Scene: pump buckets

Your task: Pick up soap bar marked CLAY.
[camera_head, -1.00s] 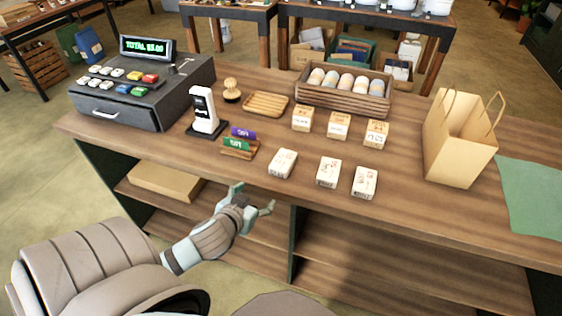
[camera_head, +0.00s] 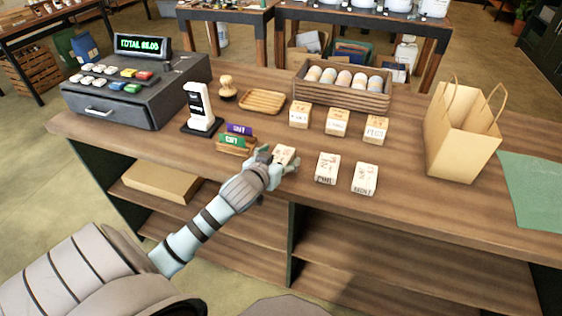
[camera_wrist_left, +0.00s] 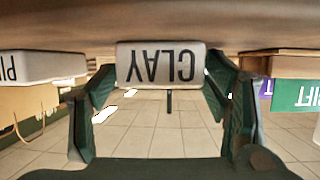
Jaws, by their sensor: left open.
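The soap bar marked CLAY (camera_wrist_left: 161,64) is pale, and its name shows upside down in the left wrist view. In the head view the bar (camera_head: 285,153) lies on the counter, leftmost in the front row, partly hidden by my left gripper (camera_head: 277,163). In the left wrist view the open fingers (camera_wrist_left: 160,80) stand one on each side of the bar. The gap to each side is small, and I cannot tell if either finger touches it. My right gripper is not in view.
Two more soap bars (camera_head: 327,168) (camera_head: 365,178) lie to the right on the counter (camera_head: 440,210). The CLAY bar's left neighbour is a green-purple sign stand (camera_head: 237,143). Boxed bars (camera_head: 337,122) stand behind. A paper bag (camera_head: 460,135) and cash register (camera_head: 135,90) flank them.

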